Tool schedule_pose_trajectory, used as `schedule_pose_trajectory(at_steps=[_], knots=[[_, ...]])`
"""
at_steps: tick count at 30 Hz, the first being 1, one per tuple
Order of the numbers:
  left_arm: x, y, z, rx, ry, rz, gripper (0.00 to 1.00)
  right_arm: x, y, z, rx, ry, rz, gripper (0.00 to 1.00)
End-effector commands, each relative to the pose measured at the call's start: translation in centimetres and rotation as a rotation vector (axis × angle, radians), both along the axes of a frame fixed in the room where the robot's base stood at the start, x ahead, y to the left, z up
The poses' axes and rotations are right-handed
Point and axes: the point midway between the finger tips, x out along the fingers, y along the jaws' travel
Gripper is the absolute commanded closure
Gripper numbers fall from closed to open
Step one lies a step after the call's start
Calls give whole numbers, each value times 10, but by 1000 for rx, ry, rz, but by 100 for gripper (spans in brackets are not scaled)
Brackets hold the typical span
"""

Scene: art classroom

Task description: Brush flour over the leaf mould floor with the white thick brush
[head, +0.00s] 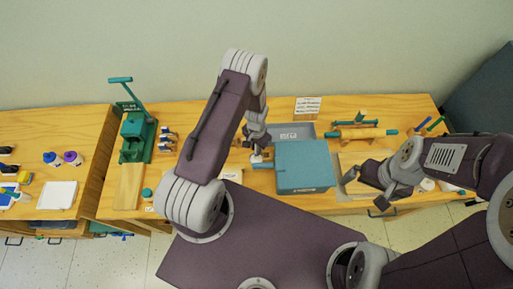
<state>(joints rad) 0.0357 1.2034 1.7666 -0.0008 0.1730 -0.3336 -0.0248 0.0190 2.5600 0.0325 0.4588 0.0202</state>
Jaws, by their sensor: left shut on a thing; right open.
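My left gripper (257,151) is low over the table, just left of the blue box. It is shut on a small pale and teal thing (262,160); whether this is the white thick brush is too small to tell. My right gripper (352,176) is open and empty over the right part of the table, to the right of the blue box. I cannot make out the leaf mould or the flour; my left arm covers part of the table.
A green press (137,135) stands at the left. A side table (30,140) holds bottles and paper.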

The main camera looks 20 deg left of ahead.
Motion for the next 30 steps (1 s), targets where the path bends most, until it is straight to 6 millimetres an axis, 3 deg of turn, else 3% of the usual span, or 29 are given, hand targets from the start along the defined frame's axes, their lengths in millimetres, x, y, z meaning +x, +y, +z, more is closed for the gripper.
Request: schedule_pose_trajectory(at_steps=[14, 30], knots=[[0, 0, 51, 0, -1, 0, 100, 0, 0, 38, 0, 0, 0, 0], [0, 0, 51, 0, -1, 0, 100, 0, 0, 37, 0, 0, 0, 0]])
